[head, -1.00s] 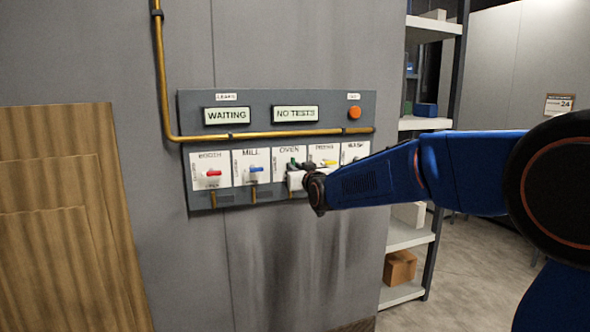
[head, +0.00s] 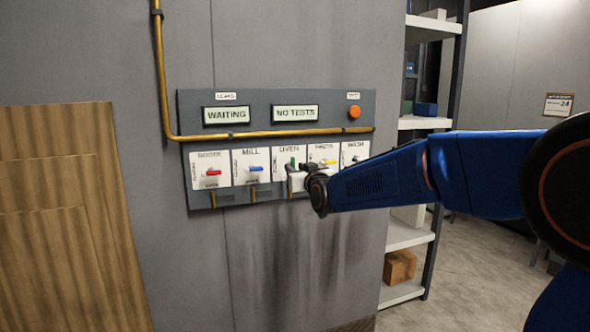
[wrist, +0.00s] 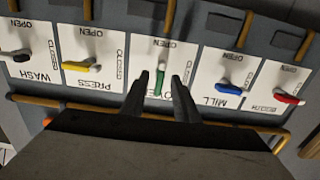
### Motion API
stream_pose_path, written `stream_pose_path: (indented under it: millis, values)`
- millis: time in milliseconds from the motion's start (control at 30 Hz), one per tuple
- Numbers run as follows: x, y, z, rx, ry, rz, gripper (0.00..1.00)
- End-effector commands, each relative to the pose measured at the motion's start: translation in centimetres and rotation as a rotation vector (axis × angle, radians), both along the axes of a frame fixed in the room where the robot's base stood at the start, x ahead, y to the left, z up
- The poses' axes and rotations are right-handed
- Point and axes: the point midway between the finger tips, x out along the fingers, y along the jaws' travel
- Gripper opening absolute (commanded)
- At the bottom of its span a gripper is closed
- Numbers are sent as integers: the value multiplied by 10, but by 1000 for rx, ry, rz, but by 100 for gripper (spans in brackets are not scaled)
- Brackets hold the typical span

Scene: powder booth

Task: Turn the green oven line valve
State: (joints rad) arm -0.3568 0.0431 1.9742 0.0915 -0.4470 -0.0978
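The green oven valve handle (wrist: 160,80) stands lengthwise in the picture on its white plate in the wrist view, between my two fingers. The other handles lie more crosswise. It also shows in the head view (head: 292,161), partly hidden by my gripper (head: 301,173). In the wrist view my gripper (wrist: 161,76) is open, with one finger on each side of the handle. Gaps show between the fingers and the handle; I cannot tell whether either touches it.
The yellow press handle (wrist: 80,66) and blue mill handle (wrist: 229,89) flank the oven plate. The red booth handle (head: 213,173) and black wash handle (wrist: 20,55) are farther out. A brass pipe (head: 270,134) crosses the panel. Displays read WAITING and NO TESTS. Shelving (head: 412,234) stands at right.

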Motion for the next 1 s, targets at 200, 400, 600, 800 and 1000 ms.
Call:
stream_pose_path:
  millis: [200,400,600,800,1000]
  values:
    - [-36,-12,1,0,-1,0,28]
    - [-69,-23,1,0,-1,0,28]
    - [-101,-33,0,1,0,0,28]
    - [-129,-43,0,0,-1,0,28]
    - [-146,-48,0,0,0,0,28]
